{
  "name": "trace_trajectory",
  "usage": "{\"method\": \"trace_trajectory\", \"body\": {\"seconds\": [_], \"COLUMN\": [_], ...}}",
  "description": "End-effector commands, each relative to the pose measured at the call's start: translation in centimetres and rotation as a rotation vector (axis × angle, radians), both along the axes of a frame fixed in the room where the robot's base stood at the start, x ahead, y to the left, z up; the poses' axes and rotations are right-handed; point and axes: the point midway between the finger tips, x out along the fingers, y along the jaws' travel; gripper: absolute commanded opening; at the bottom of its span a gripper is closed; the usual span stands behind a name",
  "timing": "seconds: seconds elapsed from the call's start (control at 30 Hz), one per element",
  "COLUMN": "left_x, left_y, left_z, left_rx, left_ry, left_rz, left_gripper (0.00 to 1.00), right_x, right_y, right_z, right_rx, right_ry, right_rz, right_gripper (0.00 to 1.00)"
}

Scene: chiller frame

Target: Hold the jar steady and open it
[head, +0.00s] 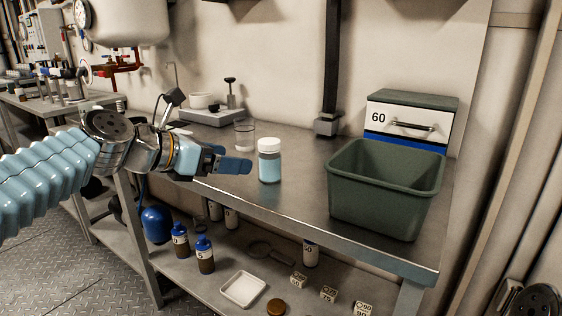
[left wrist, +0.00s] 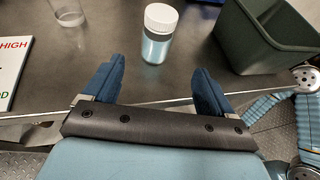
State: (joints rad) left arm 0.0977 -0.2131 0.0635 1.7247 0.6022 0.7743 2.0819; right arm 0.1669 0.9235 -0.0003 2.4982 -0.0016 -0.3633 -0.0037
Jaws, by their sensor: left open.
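The jar (head: 269,165) is a small light-blue container with a white lid, standing upright on the metal bench top. The lid (head: 269,145) is on it. In the left wrist view the jar (left wrist: 157,45) stands beyond the fingertips, roughly between their lines. My left gripper (head: 236,166) is in the head view just left of the jar, apart from it. In the left wrist view its two blue fingers (left wrist: 154,80) are spread with nothing between them. My right gripper cannot be made out; only part of my right arm shows at the lower right.
A green bin (head: 385,190) stands right of the jar, before a drawer box (head: 408,118) marked 60. A clear glass (head: 244,135) is behind the jar, and a scale (head: 211,113) is at the back left. The lower shelf holds bottles and a white tray (head: 243,289).

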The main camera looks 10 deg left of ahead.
Motion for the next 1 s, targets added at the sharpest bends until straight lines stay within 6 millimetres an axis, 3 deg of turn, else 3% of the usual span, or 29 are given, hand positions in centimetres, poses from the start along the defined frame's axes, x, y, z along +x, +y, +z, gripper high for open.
{"method": "trace_trajectory", "body": {"seconds": [0.3, 0.8, 1.0], "left_x": [4.9, 9.6, 9.9], "left_y": [-3.3, -6.0, -6.2], "left_z": [-2.6, -5.1, -5.2], "left_rx": [0.0, 0.002, 0.002], "left_ry": [0.002, 0.001, 0.0], "left_rz": [-0.003, -0.003, -0.001], "left_gripper": [0.85, 0.85, 0.85], "right_x": [0.0, 0.1, 0.1], "right_y": [-0.1, -0.4, -0.4], "right_z": [-0.5, -1.1, -1.1], "right_rx": [-0.002, -0.005, -0.005], "right_ry": [-0.001, -0.002, -0.002], "right_rz": [-0.003, -0.007, -0.007], "right_gripper": [0.43, 0.43, 0.43]}}
